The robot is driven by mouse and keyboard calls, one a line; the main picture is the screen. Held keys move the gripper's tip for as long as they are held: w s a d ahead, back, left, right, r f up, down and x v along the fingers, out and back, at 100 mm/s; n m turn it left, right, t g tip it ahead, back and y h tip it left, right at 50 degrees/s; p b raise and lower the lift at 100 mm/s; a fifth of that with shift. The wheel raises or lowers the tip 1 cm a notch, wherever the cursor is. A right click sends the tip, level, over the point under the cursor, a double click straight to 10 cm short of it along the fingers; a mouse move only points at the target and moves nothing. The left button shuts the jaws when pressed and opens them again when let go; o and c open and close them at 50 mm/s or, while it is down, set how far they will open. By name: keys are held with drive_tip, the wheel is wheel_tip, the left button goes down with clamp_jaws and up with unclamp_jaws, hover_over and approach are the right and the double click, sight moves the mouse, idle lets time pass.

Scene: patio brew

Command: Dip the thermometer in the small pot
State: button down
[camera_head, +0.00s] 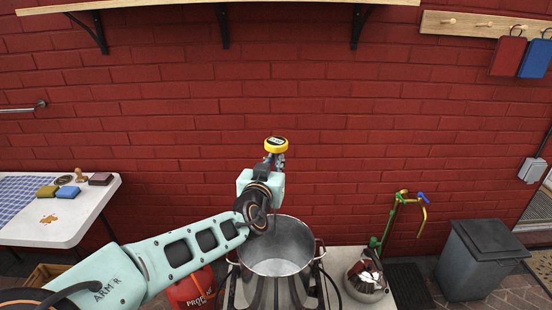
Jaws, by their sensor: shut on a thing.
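My gripper (275,160) is shut on the thermometer (276,144), which has a round yellow head with a dark face. It is held upright in front of the brick wall, above and behind the steel pot in the picture. Its stem is hidden behind my gripper and wrist. A wide open steel pot (277,240) with side handles stands on a burner below; its inside looks bare. A smaller steel vessel (367,293) stands to the right with red and dark things in it. I cannot tell for sure which one is the small pot.
A red propane tank (190,290) is left of the burner. A green and brass tap (402,200) rises behind the smaller vessel. A grey bin (484,252) stands at right. A white table (95,205) with sponges is at left. A shelf (170,6) hangs above.

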wheel_tip(320, 180, down, 30)
drive_tip(key=b, duration=2.3)
drive_tip(key=shift+r, duration=0.15)
idle(4.3)
